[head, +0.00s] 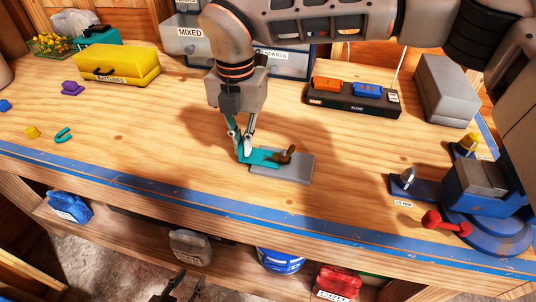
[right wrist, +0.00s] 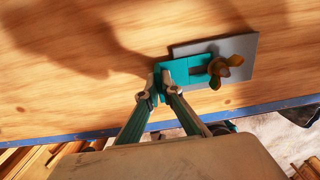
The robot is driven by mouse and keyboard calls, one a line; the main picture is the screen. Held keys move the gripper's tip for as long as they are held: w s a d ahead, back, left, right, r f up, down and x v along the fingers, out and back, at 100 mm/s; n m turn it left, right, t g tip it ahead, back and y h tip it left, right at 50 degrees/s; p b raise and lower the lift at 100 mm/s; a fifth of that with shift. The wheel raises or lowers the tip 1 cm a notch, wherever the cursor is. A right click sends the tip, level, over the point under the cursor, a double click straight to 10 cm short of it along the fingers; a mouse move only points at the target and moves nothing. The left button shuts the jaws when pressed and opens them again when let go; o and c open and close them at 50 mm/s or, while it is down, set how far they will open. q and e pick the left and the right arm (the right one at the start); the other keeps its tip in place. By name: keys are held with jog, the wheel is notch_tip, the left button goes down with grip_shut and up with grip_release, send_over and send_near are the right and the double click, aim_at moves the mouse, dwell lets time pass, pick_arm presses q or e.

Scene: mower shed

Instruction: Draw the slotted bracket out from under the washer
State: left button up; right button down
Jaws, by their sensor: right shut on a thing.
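The slotted bracket (head: 262,157) is a flat teal piece lying on a grey plate (head: 299,169) on the bench. A bronze wing nut (head: 286,154) stands over the bracket's slotted end; the washer under it is not clearly distinguishable. In the right wrist view the bracket (right wrist: 180,72) has its dark slot running to the wing nut (right wrist: 226,68), over the plate (right wrist: 245,45). My right gripper (head: 243,150) is shut on the bracket's left end, which also shows in the right wrist view (right wrist: 161,92). My left gripper (head: 184,284) is dark and low at the bottom edge, fingers apart and empty.
A blue vise (head: 484,190) stands at the right. A black rack (head: 352,98) and grey block (head: 445,90) are behind. A yellow case (head: 117,65) and small coloured pieces lie left.

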jog(key=shift+w+a, duration=0.25)
jog(key=shift+a, duration=0.55)
jog(key=shift+w+a, duration=0.25)
jog(key=shift+a, duration=0.55)
jog(key=shift+r, duration=0.1)
jog(key=shift+r+p, duration=1.15)
jog(key=shift+r, duration=0.8)
jog(key=shift+r+p, duration=0.85)
jog(key=shift+r, duration=0.7)
